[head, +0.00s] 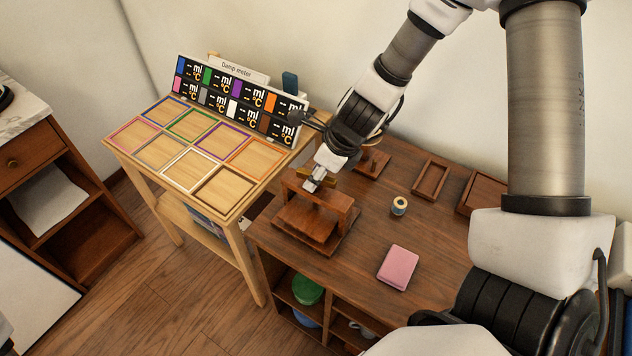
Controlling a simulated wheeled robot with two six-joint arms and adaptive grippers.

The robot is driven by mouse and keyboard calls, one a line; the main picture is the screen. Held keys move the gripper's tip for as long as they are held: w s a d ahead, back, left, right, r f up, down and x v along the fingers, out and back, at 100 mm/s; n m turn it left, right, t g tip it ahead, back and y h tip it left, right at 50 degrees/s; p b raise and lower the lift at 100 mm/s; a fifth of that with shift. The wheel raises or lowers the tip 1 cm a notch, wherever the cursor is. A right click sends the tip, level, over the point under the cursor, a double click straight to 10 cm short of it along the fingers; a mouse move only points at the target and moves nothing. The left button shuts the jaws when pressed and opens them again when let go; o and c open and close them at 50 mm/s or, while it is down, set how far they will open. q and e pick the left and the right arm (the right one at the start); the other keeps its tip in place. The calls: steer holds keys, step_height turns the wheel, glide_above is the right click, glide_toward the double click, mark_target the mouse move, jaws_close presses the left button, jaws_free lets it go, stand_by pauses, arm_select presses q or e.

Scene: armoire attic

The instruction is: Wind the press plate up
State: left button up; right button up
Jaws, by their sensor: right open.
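The wooden press (347,212) stands at the left end of the brown table. It has a frame with a top beam and a base board. Its press plate (308,222) shows as a flat wooden block low under the beam. My right gripper (313,184) points down at the top of the press. Its fingers are open, right at the beam, next to a small brass-coloured part (330,177). The fingers and wrist hide most of what is on top, and I cannot tell whether they touch it. My left gripper is out of view.
On the brown table (362,258) are a pink block (398,267), a small roll (399,205), a wooden tray (431,179) and another small wooden stand (373,163) behind the press. A light wooden table with coloured frames (223,187) and a meter board (240,97) stands left.

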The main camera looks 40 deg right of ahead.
steer(key=shift+w+f, duration=0.15)
steer(key=shift+f, duration=0.15)
steer(key=shift+s+a+r, duration=0.2)
steer(key=shift+s+r, duration=0.15)
steer(key=shift+r, duration=0.05)
steer(key=shift+w+f, duration=0.1)
jaws_close()
